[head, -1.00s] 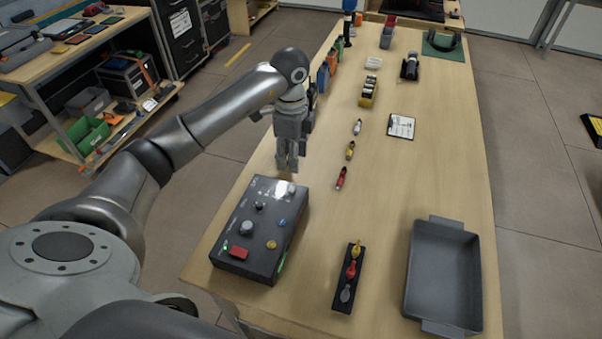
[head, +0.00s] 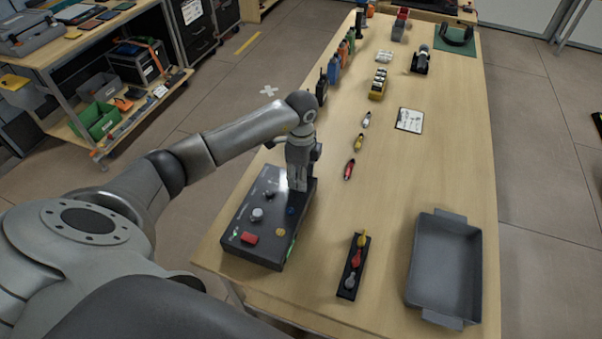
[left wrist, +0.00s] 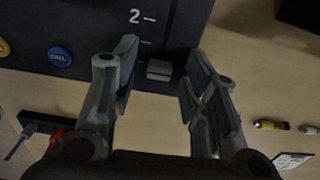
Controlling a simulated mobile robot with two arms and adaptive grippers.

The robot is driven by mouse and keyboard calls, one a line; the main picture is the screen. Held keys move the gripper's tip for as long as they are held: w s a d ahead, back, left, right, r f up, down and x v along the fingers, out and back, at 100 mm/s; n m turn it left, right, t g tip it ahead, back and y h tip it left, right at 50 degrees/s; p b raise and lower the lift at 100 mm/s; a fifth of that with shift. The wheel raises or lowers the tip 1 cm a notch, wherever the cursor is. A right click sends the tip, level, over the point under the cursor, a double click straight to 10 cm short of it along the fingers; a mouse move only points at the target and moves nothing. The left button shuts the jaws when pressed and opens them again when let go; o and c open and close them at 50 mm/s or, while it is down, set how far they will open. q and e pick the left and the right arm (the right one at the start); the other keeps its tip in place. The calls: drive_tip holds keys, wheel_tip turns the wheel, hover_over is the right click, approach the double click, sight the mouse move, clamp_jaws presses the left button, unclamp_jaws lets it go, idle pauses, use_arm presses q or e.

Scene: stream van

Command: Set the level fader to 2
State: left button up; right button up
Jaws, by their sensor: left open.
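The dark control box (head: 262,240) stands on the near left of the bench. In the left wrist view, its grey fader cap (left wrist: 159,70) sits near the panel's edge, with a printed "2" (left wrist: 134,16) and its tick farther up the scale. A fainter tick lies between the cap and the 2. My left gripper (head: 297,188) points down over the far end of the box, where it hides the fader in the head view. In the left wrist view my left gripper (left wrist: 161,58) is open, one finger on each side of the cap with gaps. My right gripper is not in view.
The box also carries a red button (head: 249,238), a blue CALL button (left wrist: 60,57), a yellow button and knobs. A black rack with connectors (head: 349,284) and a grey tray (head: 414,262) lie to the right. Small connectors lie beyond the box.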

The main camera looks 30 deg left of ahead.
use_arm(q)
drive_tip(key=c, duration=0.4)
clamp_jaws()
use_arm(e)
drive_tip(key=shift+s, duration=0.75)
use_arm(q)
drive_tip(key=shift+a, duration=0.15)
drive_tip(key=a, duration=0.2)
drive_tip(key=s+a, duration=0.1)
drive_tip(key=shift+a, duration=0.35)
drive_tip(key=shift+o, duration=2)
unclamp_jaws()
drive_tip(key=shift+d, duration=0.1)
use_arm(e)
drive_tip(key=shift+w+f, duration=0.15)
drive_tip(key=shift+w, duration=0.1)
